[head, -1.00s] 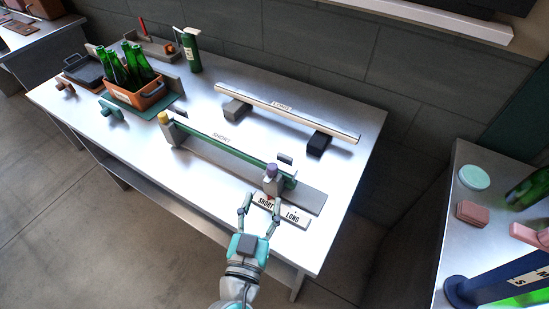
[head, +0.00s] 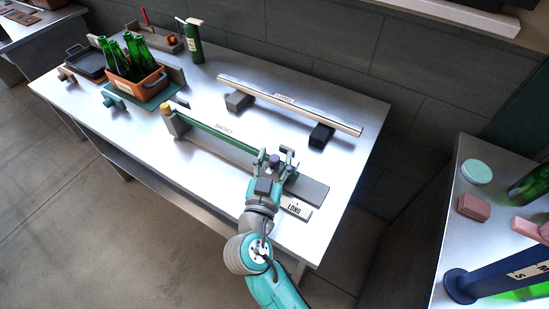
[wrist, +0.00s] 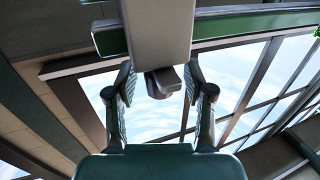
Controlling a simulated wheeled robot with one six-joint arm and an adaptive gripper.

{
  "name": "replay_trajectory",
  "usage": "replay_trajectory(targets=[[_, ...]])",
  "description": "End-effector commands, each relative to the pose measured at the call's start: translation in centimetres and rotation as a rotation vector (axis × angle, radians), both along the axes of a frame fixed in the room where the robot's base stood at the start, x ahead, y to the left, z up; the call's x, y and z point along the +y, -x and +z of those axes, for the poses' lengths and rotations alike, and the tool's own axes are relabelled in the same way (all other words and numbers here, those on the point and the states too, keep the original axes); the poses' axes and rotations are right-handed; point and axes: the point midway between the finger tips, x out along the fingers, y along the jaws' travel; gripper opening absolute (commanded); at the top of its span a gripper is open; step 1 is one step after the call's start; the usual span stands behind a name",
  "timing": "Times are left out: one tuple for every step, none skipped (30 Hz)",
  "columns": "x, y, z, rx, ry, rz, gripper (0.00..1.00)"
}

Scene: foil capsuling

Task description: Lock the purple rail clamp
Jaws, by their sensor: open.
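The purple rail clamp (head: 274,160) stands at the right end of the green rail (head: 215,136), with its purple top showing. My gripper (head: 276,154) is open, and its two fingers stand to either side of the purple top. In the wrist view, the open fingers of my gripper (wrist: 158,82) flank a dark purplish knob (wrist: 164,82) below a grey post (wrist: 157,30). I see a gap between each finger and the knob, so no contact shows. My gripper hides the clamp's lower part in the head view.
A yellow-topped clamp (head: 166,109) stands at the rail's left end. The LONG plate (head: 296,208) lies beside my wrist. A crate of green bottles (head: 137,90) stands at the left.

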Motion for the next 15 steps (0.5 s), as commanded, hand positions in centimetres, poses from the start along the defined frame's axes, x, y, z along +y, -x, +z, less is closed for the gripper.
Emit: replay_trajectory(targets=[[0.0, 0.0, 0.0, 0.0, 0.0, 0.0, 0.53], [0.0, 0.01, 0.0, 0.0, 0.0, 0.0, 0.53], [0.0, 0.01, -0.01, 0.0, 0.0, 0.0, 0.53], [0.01, 0.02, -0.01, 0.0, 0.0, 0.0, 0.5], [0.01, 0.02, -0.01, 0.0, 0.0, 0.0, 0.43], [0.02, 0.02, -0.01, 0.0, 0.0, 0.0, 0.33], [0.01, 0.02, -0.01, 0.0, 0.0, 0.0, 0.25], [0.01, 0.02, -0.01, 0.0, 0.0, 0.0, 0.18], [0.01, 0.03, -0.01, 0.0, 0.0, 0.0, 0.08], [0.01, 0.03, -0.01, 0.0, 0.0, 0.0, 0.0], [0.01, 0.03, -0.01, 0.0, 0.0, 0.0, 0.0], [0.01, 0.03, -0.01, 0.0, 0.0, 0.0, 0.0], [0.01, 0.03, -0.01, 0.0, 0.0, 0.0, 0.0], [0.0, 0.03, -0.01, 0.0, 0.0, 0.0, 0.0], [0.0, 0.03, -0.02, 0.0, 0.0, 0.001, 0.0]])
